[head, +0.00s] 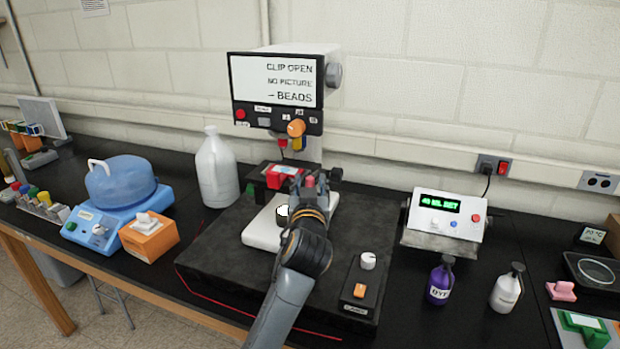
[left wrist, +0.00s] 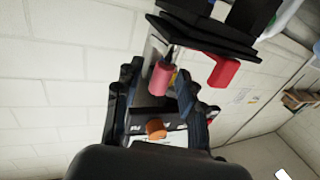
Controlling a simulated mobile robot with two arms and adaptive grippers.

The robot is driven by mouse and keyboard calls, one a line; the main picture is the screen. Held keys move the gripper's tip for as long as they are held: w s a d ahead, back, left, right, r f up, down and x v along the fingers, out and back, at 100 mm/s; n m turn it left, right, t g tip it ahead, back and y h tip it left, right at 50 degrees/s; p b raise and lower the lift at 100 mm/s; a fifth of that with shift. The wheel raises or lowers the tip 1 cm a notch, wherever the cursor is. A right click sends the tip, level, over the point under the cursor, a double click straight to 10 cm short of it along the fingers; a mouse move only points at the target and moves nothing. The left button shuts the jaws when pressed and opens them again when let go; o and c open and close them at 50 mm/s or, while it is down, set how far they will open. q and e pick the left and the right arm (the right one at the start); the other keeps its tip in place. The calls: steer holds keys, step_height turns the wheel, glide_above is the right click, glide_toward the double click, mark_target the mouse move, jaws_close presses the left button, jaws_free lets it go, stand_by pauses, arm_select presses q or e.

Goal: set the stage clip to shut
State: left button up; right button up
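The microscope-like instrument (head: 277,90) stands at the back of a dark base, and its screen reads "CLIP OPEN", "NO PICTURE", "BEADS". My left gripper (head: 309,187) is over the white stage (head: 262,235), partly covering it. In the left wrist view the dark fingers of my left gripper (left wrist: 158,85) stand apart, with a pink-red peg (left wrist: 160,78) showing between them; I cannot tell whether they touch it. A red lever (left wrist: 224,71) shows to the right of the fingers. I cannot tell which part is the stage clip. My right gripper is not in view.
A white jug (head: 216,170) stands left of the instrument. A white knob (head: 368,261) and an orange switch (head: 359,291) are on the base's right side. A box with a green display (head: 440,218) and two small bottles (head: 440,282) stand to the right.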

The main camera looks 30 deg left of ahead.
arm_select(q)
steer(key=shift+w+a, duration=0.15)
steer(key=shift+w, duration=0.1)
jaws_close()
